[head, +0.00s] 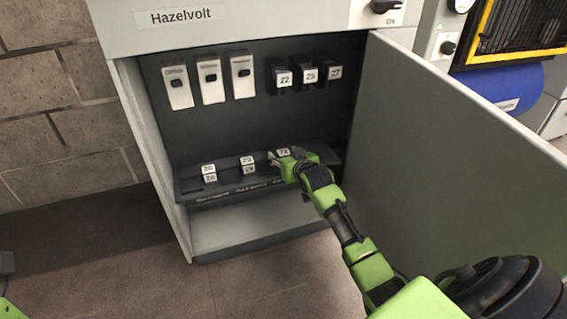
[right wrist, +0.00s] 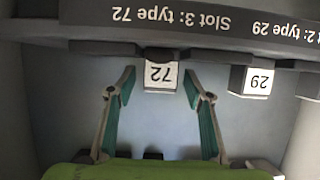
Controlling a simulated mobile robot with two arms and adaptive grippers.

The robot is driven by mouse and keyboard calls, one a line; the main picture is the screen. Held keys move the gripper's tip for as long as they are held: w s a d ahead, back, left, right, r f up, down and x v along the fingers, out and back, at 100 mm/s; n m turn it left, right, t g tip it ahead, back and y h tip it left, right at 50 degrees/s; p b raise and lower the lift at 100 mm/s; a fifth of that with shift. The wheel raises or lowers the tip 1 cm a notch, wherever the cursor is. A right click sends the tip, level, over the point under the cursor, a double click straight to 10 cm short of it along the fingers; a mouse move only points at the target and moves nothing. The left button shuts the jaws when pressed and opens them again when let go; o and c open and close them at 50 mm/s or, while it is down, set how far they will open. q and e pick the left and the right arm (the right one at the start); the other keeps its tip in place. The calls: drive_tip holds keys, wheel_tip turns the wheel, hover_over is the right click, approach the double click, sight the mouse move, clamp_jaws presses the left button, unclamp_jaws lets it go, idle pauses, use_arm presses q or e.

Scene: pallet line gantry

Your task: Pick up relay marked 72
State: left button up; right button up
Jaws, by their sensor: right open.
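The relay marked 72 (right wrist: 160,75) is a small block with a white label. It sits at the slot 3 place of the dark rack (head: 220,193) in the lower part of the cabinet, and its label (head: 283,152) also shows in the head view. My right gripper (right wrist: 158,82) is open, with one finger on each side of this relay. A gap shows between each finger and the relay. In the head view my right gripper (head: 287,160) partly covers the relay. My left gripper is not in view.
A relay marked 29 (right wrist: 258,80) stands beside the 72 in the wrist view. Other labelled relays (head: 209,173) are further left on the rack. Relays marked 22 (head: 284,78), 25 and 27 and several white switches (head: 210,78) are above. The cabinet door (head: 450,150) stands open at the right.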

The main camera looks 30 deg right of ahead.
drive_tip(key=shift+w, duration=0.1)
drive_tip(key=c, duration=1.2)
drive_tip(key=shift+r, duration=0.15)
